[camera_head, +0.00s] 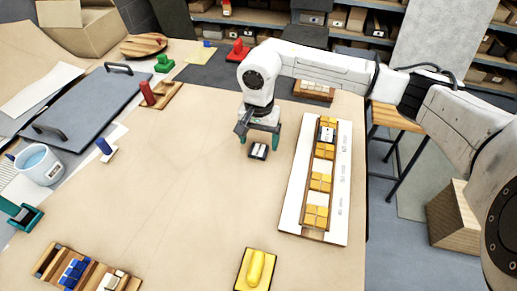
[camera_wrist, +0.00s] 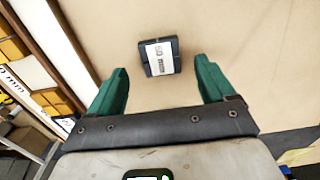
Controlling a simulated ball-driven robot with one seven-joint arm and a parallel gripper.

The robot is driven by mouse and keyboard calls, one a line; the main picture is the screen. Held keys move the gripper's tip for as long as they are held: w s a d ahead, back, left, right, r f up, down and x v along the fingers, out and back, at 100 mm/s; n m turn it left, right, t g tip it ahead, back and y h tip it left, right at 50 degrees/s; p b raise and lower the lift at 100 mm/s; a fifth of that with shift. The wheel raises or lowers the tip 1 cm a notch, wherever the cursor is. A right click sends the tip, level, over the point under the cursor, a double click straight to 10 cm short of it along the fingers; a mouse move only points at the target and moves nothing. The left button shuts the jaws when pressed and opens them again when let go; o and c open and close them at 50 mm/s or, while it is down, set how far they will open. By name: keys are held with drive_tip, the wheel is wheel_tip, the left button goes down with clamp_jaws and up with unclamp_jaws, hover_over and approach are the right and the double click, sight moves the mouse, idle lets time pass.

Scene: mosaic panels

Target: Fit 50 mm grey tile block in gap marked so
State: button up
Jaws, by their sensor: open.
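The dark grey tile block (camera_wrist: 158,57) has a white label reading 50 mm and lies flat on the table. It also shows in the head view (camera_head: 258,151), just below my gripper. My gripper (camera_head: 258,137) has green fingers; in the wrist view my gripper (camera_wrist: 165,88) is open and empty, with the block ahead of and between the fingertips, not touching them. The white mosaic panel (camera_head: 341,185) stands to the right, with yellow tile groups in a wooden channel and gaps between them. The labels beside the gaps are too small to read in the head view.
A yellow block on a yellow plate (camera_head: 269,284) lies at the front. A wooden tray (camera_head: 47,259) with blue and white pieces is at the front left. A grey board (camera_head: 78,110) with handles and a cup (camera_head: 45,176) stand left.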

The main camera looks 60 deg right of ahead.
sight(259, 150)
drive_tip(key=shift+f, duration=1.65)
drive_tip(key=shift+c, duration=0.5)
drive_tip(key=c, duration=1.1)
drive_tip(key=shift+r, duration=0.1)
